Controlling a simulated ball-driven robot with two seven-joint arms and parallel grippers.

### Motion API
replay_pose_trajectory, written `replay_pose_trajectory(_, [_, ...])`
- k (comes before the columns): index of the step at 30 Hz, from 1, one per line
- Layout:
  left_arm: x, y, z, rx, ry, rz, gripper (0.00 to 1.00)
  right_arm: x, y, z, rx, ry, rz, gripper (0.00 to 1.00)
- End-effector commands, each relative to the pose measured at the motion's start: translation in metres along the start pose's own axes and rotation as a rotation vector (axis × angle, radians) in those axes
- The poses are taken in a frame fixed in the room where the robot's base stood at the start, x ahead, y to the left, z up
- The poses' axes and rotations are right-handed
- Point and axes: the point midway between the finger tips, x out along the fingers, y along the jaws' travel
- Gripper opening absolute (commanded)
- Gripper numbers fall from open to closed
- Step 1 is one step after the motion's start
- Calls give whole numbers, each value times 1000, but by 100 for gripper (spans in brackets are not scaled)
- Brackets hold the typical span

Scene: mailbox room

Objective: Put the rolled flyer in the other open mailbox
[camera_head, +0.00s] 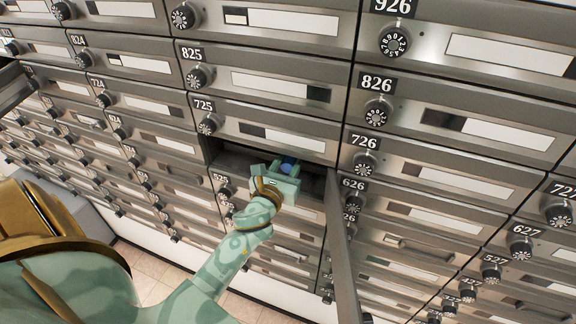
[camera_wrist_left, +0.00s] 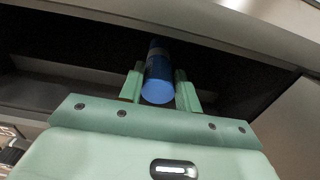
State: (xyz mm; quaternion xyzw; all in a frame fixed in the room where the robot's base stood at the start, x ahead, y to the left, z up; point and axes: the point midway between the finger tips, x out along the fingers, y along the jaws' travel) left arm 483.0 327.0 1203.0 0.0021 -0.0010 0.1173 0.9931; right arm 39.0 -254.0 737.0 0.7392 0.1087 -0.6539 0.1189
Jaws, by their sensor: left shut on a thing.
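The rolled flyer (camera_head: 287,167) is a blue cylinder, seen end-on at the mouth of an open mailbox (camera_head: 228,157) directly under box 725. My left gripper (camera_head: 285,170) is shut on it, with the fingers at the opening. In the left wrist view, the flyer (camera_wrist_left: 158,75) lies between the two green fingers and points into the dark compartment. Its far end is hard to make out in the shadow. The open mailbox's door (camera_head: 342,250) is swung out on the right. A second open door (camera_head: 14,88) shows at the far left edge; its compartment is hidden. My right gripper is not in view.
Rows of shut metal mailboxes with dials, such as box 726 (camera_head: 440,170) and box 825 (camera_head: 270,80), surround the opening. The open door stands close to the right of my left forearm. Tiled floor (camera_head: 150,275) shows below.

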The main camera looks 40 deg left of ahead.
Motion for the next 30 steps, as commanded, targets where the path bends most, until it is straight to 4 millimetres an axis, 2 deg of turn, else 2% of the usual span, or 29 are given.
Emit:
replay_pose_trajectory(7, [1, 1, 0, 1, -1, 1, 12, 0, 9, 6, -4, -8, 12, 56])
replay_pose_trajectory(8, [1, 1, 0, 1, -1, 1, 39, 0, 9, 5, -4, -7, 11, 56])
replay_pose_trajectory(10, [1, 1, 0, 1, 0, 1, 59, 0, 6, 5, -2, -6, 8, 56])
replay_pose_trajectory(18, [0, 1, 0, 1, 0, 1, 59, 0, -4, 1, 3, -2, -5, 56])
replay_pose_trajectory(30, [0, 1, 0, 0, 1, 1, 59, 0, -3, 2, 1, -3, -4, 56])
